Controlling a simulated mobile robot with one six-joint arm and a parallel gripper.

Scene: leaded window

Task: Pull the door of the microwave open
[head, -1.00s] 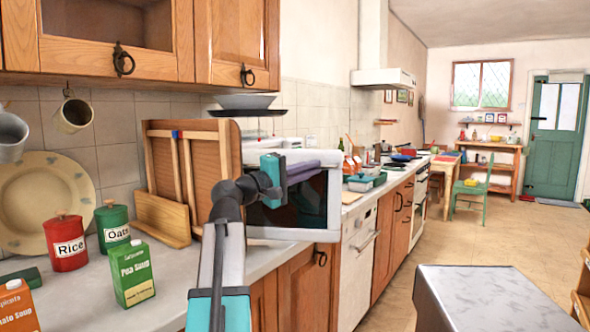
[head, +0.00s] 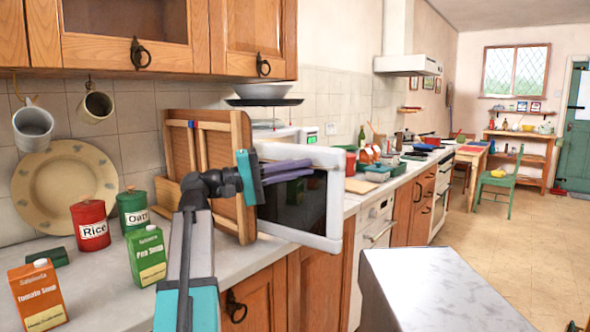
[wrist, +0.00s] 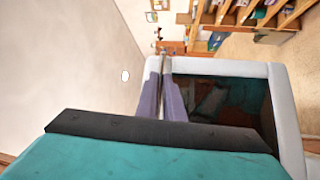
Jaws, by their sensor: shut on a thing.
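The microwave stands on the counter, with its white body (head: 285,133) and lit green display partly hidden behind its door. The white-framed door (head: 336,195) with a dark pane stands out from the body at an angle, partly open. The door's frame (wrist: 285,120) and dark pane also fill the right of the wrist view. My gripper (head: 306,169) reaches across the upper part of the door. In the wrist view its purple fingers (wrist: 163,80) are shut on a thin upright handle at the door's edge. My arm hides part of the door's left side.
A wooden rack (head: 237,130) stands close to the left of the door. Rice (head: 92,227) and Oats (head: 133,208) canisters and soup cartons (head: 147,255) stand on the counter. A grey-topped block (head: 440,290) is at front right.

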